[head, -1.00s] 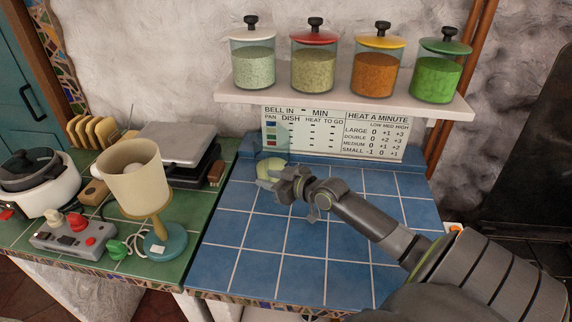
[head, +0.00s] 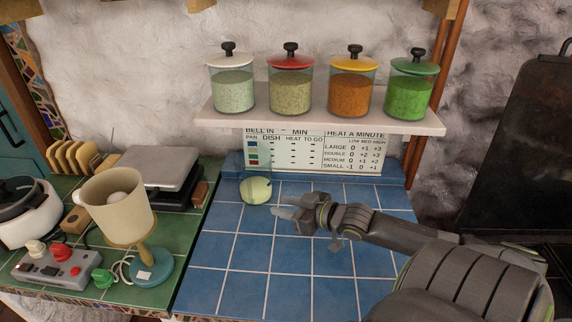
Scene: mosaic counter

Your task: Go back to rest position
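My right gripper (head: 283,213) reaches in from the right over the blue tiled counter (head: 233,283). Its fingertips point left and are seen from the side, so I cannot tell whether they are open or shut. A pale yellow-green round object (head: 255,191) sits near the back left of the blue tiles, with part of a see-through bluish shape above it. A small gap shows between this object and my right fingertips. My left gripper is not in view.
A shelf (head: 318,121) with several lidded jars hangs above a printed chart (head: 312,151). On the green tiles at left stand a cream cup-shaped lamp (head: 118,207), a grey box with knobs (head: 57,266), a grill (head: 158,168) and a pot (head: 30,215). The front blue tiles are clear.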

